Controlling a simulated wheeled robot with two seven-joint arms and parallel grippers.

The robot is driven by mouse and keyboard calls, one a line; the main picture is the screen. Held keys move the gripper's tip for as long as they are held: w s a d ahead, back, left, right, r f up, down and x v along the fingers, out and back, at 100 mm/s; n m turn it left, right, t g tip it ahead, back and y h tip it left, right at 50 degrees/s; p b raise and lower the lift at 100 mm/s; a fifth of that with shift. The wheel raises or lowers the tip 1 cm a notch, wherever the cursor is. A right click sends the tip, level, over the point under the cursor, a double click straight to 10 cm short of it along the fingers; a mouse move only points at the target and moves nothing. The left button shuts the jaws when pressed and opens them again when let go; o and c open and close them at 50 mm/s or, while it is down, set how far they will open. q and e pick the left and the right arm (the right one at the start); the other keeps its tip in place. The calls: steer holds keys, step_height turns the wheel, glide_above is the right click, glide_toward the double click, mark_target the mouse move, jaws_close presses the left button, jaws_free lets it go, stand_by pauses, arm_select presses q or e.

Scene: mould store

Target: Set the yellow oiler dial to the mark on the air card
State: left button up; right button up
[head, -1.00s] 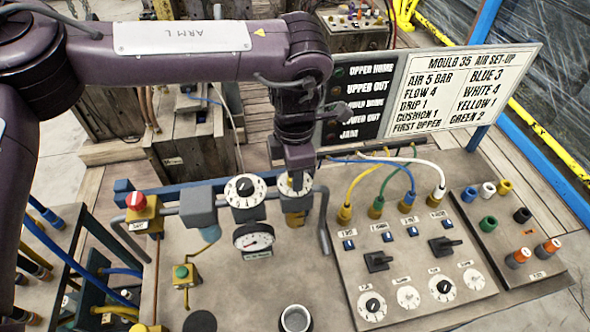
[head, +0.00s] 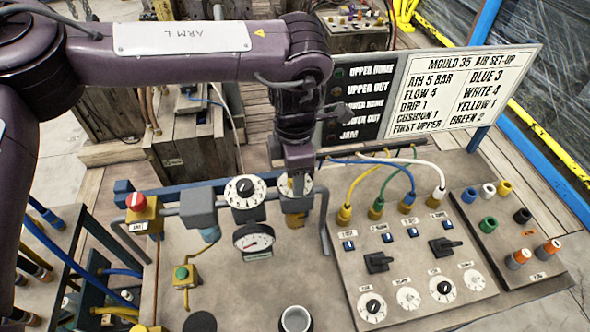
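The air card (head: 465,95) stands at the back right and reads AIR 5 BAR, FLOW 4, DRIP 1, CUSHION 1. The oiler dial (head: 308,185) is a white numbered disc on top of the oiler with the amber-yellow bowl (head: 296,221), right of the black-knobbed dial (head: 245,188). My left gripper (head: 299,170) points down over the middle of the oiler dial and hides its knob and most of its marks. I cannot tell whether the fingers are shut on the knob or what the dial reads. My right gripper is not in view.
A pressure gauge (head: 254,239) hangs below the black-knobbed dial. A red button box (head: 143,212) and a grey filter unit (head: 199,207) stand to the left. A panel (head: 410,255) with hoses, levers and small dials lies to the right. The bench front centre holds a round cup (head: 296,319).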

arm_select(q)
step_height(320, 180, up, 7)
steer(key=shift+b, duration=1)
steer(key=shift+r, duration=0.45)
